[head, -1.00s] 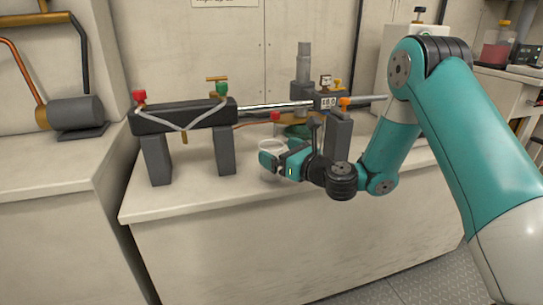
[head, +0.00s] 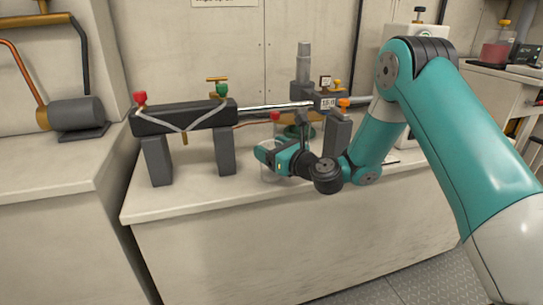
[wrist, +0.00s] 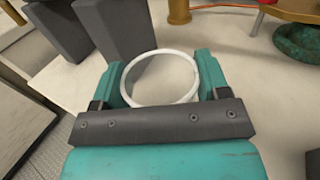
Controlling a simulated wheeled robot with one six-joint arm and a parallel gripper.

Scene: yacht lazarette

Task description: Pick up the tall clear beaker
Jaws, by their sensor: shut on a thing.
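The tall clear beaker stands between the two teal fingers of my gripper (wrist: 161,78) in the wrist view, where its round pale rim (wrist: 160,101) shows from above. One finger presses close on each side of it. In the head view my gripper (head: 267,153) is over the front part of the middle counter, shut on the beaker. Only the lower clear part of the beaker (head: 269,173) shows there, below the fingers; the rest is hidden by my gripper. I cannot tell whether its base touches the counter.
A black bar (head: 183,117) on dark grey blocks (head: 157,160) stands to the left, close to my gripper. A dark motor (head: 76,112) sits on the left counter. The counter front is clear.

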